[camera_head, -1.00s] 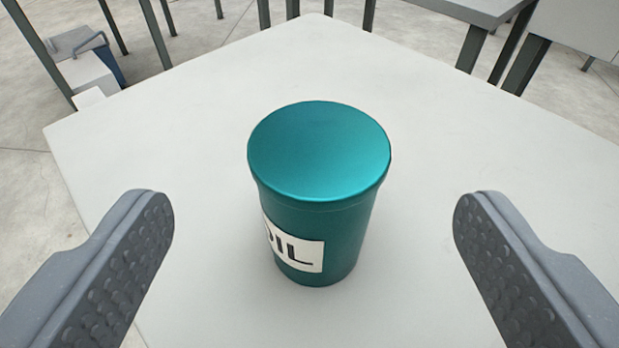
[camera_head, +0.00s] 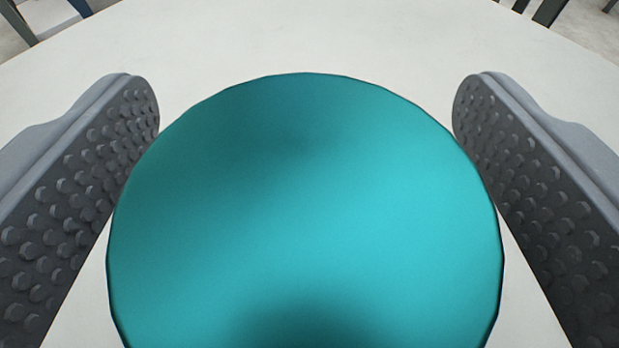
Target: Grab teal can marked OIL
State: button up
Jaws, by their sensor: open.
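The teal can (camera_head: 305,215) fills the middle of the head camera view. I see its round, shiny lid from above; its side and the OIL label are hidden now. My gripper (camera_head: 306,100) is open, with one grey studded finger on the left of the can and one on the right. The fingers reach past the sides of the lid. A narrow strip of table shows between the upper part of each finger and the lid; lower down I cannot tell whether they touch.
The can stands on a pale table (camera_head: 300,45) whose top is clear around it. Dark legs of other furniture (camera_head: 548,10) show beyond the far edge at the upper right, with more at the upper left.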

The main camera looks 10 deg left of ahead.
jog(key=shift+w, duration=0.15)
jog(key=c, duration=1.2)
jog(key=shift+r, duration=0.15)
jog(key=shift+c, duration=0.2)
